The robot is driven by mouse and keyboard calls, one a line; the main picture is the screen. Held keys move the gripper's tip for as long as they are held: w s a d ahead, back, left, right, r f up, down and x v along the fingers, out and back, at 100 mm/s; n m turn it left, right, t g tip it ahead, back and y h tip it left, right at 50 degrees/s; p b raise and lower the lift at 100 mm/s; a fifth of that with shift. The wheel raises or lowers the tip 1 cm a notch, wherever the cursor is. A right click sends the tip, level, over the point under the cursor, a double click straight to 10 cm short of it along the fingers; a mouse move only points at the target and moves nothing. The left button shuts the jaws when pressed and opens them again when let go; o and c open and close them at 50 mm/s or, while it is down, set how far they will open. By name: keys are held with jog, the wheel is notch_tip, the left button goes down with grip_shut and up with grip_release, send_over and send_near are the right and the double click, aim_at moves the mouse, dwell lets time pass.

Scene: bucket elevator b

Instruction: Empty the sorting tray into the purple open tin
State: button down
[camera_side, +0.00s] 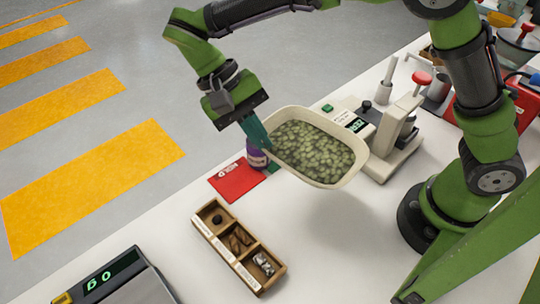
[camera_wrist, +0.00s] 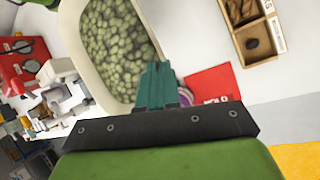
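The sorting tray (camera_side: 355,168) is a cream, rounded rectangular tray full of green pellets or beans. My gripper (camera_side: 262,143) is shut on its left edge and holds it above the bench, slightly tilted. In the wrist view the teal fingers (camera_wrist: 157,85) meet the rim of the tray (camera_wrist: 72,35). The purple tin (camera_side: 257,157) stands behind the fingers, near the tray's left end. Most of it is hidden, and its opening does not show. A purple sliver of the tin (camera_wrist: 185,95) shows beside the fingers in the wrist view.
A red card (camera_side: 236,181) reading HOLD lies left of the tin. A wooden box (camera_side: 240,245) with three compartments is in front, and a scale (camera_side: 118,280) is at lower left. A cream instrument (camera_side: 393,140) stands close behind the tray. White bench is clear at front right.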

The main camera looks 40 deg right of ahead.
jog(key=s+a+n+t+h, duration=0.2)
jog(key=s+a+n+t, duration=0.1)
jog(key=a+n, duration=0.5)
jog(key=s+a+n+t+h, duration=0.1)
jog(key=s+a+n+t, duration=0.25)
jog(key=a+n, duration=0.45)
notch_tip(320, 180, down, 8)
jog(key=w+a+m, duration=0.1)
jog(key=shift+f, duration=0.2)
jog(key=w+d+r+g+y, duration=0.2)
jog(key=w+d+r+y, duration=0.2)
jog(key=d+r, duration=0.25)
jog(key=w+d+r+g+y, duration=0.3)
jog(key=d+r+y, duration=0.25)
jog(key=r, duration=0.25)
jog(key=w+d+r+n+g+y, duration=0.1)
jog(key=w+d+g+y, duration=0.4)
jog(key=d, duration=0.8)
jog(key=shift+w+r+n+y, duration=0.3)
jog(key=shift+w+r+y, duration=0.45)
jog(key=shift+w+y, duration=0.4)
